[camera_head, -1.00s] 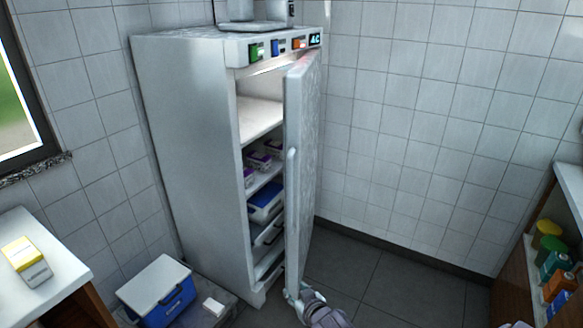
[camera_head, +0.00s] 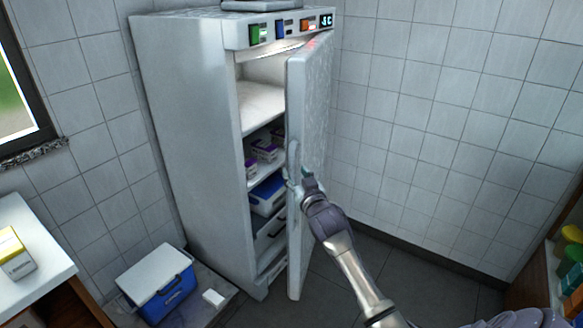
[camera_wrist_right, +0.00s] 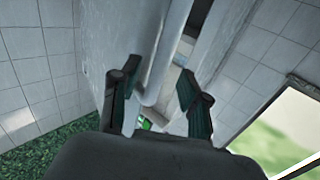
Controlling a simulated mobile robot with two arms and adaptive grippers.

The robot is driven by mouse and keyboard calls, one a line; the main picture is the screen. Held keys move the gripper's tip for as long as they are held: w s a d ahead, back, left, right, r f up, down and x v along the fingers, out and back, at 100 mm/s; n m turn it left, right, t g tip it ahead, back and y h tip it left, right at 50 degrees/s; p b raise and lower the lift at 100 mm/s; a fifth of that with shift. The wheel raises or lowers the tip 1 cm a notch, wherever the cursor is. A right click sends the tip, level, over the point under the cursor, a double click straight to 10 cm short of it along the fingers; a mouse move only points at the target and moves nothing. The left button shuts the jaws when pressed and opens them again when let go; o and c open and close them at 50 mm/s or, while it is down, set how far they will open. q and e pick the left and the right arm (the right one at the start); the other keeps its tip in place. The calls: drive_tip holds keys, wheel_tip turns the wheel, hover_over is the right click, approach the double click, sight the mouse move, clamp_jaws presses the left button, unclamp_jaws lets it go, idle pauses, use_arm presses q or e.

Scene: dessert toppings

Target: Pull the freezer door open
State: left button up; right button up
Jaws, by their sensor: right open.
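The tall white freezer (camera_head: 180,110) stands against the tiled wall. Its door (camera_head: 312,100) hangs partly open, hinged on the right, showing the lit shelves inside. The pale vertical door handle (camera_head: 292,160) is near the door's free edge. My right gripper (camera_head: 301,176) is at the handle's lower part, its arm coming up from the lower right. In the right wrist view, the open fingers (camera_wrist_right: 156,90) are on either side of the pale handle bar (camera_wrist_right: 162,65), with the door face (camera_wrist_right: 115,45) to the left. I cannot tell whether a finger touches it. My left gripper is not in view.
Purple-and-white boxes (camera_head: 264,150) and a blue container (camera_head: 267,194) sit inside the freezer. A blue cooler with a white lid (camera_head: 158,280) stands at its lower left. A counter (camera_head: 40,260) is at left, a shelf unit (camera_head: 535,285) at right. Dark floor between is clear.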

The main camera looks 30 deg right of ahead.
sight(293, 169)
drive_tip(key=shift+x, duration=2)
clamp_jaws()
